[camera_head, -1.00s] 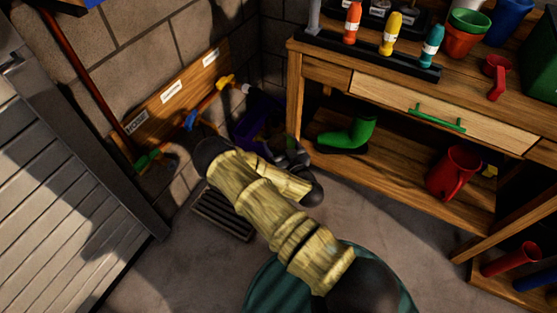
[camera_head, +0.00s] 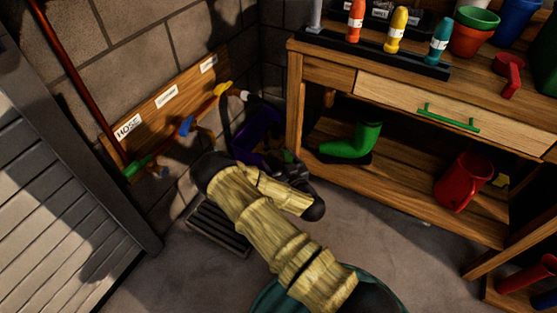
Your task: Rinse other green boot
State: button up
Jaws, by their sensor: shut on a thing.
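A green boot (camera_head: 362,141) stands upright on the lower shelf of the wooden workbench, its toe pointing left. My gripper (camera_head: 290,172), dark and small in the picture, is partly hidden behind my yellowish arm, to the left of the boot and apart from it. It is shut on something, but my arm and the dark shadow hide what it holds. A drain grate (camera_head: 218,229) lies on the floor at the left, partly covered by my arm. A wall board labelled HOSE (camera_head: 128,127) has green, blue and yellow fittings along it.
The wooden workbench (camera_head: 318,69) has a drawer with a green handle (camera_head: 449,117). A red jug (camera_head: 464,181) stands on its lower shelf. A purple container (camera_head: 256,130) sits in the dark corner. A grey slatted door (camera_head: 60,210) borders the left. Floor is clear right of my arm.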

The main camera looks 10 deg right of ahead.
aim_at(291, 159)
jog(key=w+a+f+b, duration=0.2)
jog(key=w+a+b, duration=0.4)
jog(key=w, duration=0.6)
jog(key=shift+a+f, duration=0.3)
jog(key=shift+a, duration=0.35)
dwell(0.3)
jog(key=shift+s, duration=0.1)
jog(key=s+d+m+h+p, duration=0.1)
jog(key=s+d+p, duration=0.2)
jog(key=s+d+r+m+h+p, duration=0.1)
jog(key=s+d+h+p, duration=0.1)
jog(key=s+d+p, duration=0.2)
jog(key=s+d+m+h+p, duration=0.1)
jog(key=s+d+h+p, duration=0.1)
jog(key=s+d+p, duration=0.1)
jog(key=shift+s+d+r+m+t+p, duration=0.15)
jog(key=shift+s+d+t+p, duration=0.05)
jog(key=shift+s+d, duration=0.2)
jog(key=shift+s+d+r+m+t+p, duration=0.1)
jog(key=shift+s+d+m+t+p, duration=0.05)
jog(key=shift+s+d+t, duration=0.15)
jog(key=shift+s+d+h, duration=0.2)
jog(key=shift+h, duration=0.1)
jog(key=shift+f, duration=0.1)
jog(key=shift+w, duration=0.1)
